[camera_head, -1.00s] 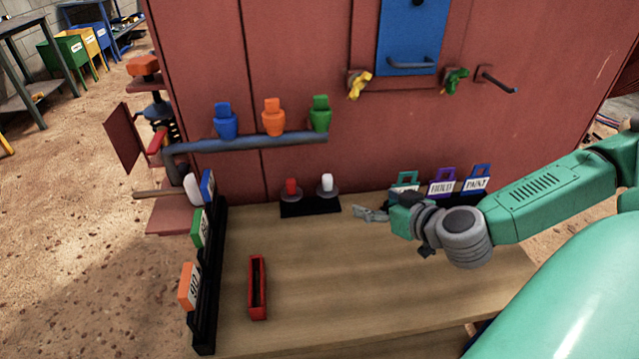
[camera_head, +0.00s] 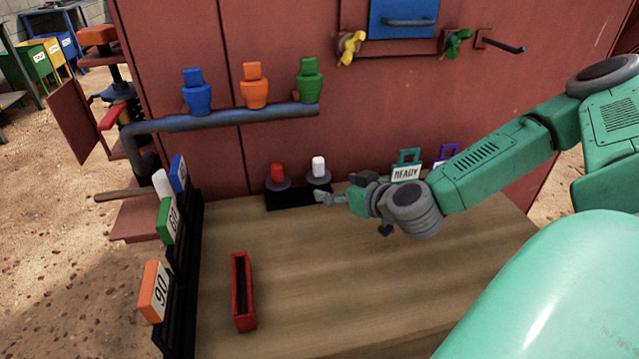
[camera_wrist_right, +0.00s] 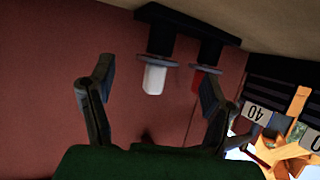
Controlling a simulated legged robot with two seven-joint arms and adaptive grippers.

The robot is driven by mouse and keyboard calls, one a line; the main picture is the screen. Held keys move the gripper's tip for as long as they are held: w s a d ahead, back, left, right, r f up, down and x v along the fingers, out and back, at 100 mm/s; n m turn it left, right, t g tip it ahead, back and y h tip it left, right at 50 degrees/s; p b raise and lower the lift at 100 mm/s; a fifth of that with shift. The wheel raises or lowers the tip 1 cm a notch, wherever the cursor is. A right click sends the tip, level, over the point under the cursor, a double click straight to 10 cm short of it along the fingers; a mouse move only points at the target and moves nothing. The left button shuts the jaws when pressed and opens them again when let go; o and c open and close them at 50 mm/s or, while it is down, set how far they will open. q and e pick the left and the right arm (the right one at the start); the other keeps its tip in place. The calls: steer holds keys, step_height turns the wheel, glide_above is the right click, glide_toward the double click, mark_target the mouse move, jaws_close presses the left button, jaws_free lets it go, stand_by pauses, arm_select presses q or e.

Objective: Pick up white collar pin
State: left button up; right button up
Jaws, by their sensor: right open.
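The white collar pin (camera_head: 318,167) stands upright on a round grey collar on a black base (camera_head: 297,198) at the back of the wooden table. A red collar pin (camera_head: 277,172) stands to its left on the same base. My right gripper (camera_head: 322,198) is just in front of and below the white pin, apart from it. In the right wrist view my open fingers (camera_wrist_right: 155,85) have the white pin (camera_wrist_right: 154,80) between them, a little beyond the tips; the red pin (camera_wrist_right: 198,80) lies near the right finger. My left gripper is not in view.
A red open box (camera_head: 243,290) lies on the table (camera_head: 340,270). A black rack with number cards (camera_head: 154,290) lines the left edge. A pipe (camera_head: 230,120) with blue, orange and green bottle-shaped pieces runs above. A READY tag (camera_head: 406,172) stands right of the gripper. The table's middle is clear.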

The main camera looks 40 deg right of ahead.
mark_target(323, 177)
steer(key=shift+w+a+f+b, duration=0.1)
steer(key=shift+w+f+b, duration=0.1)
steer(key=shift+w, duration=0.4)
steer(key=shift+w+a+f+b, duration=0.1)
steer(key=shift+w+b, duration=0.1)
steer(key=shift+w, duration=0.35)
steer(key=w, duration=0.1)
steer(key=w+d+f+b, duration=0.1)
steer(key=w, duration=0.1)
steer(key=w+b, duration=0.1)
steer(key=shift+w+d+f, duration=0.15)
steer(key=shift+d, duration=0.2)
steer(key=shift+w+b, duration=0.3)
steer(key=shift+b, duration=0.05)
steer(key=shift+w+a+r, duration=0.1)
steer(key=shift+a+r, duration=0.15)
steer(key=shift+a, duration=0.15)
steer(key=c, duration=1.3)
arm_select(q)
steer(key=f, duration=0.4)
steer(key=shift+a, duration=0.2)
arm_select(e)
steer(key=shift+d+f, duration=0.1)
steer(key=shift+d, duration=0.15)
steer(key=shift+c, duration=0.6)
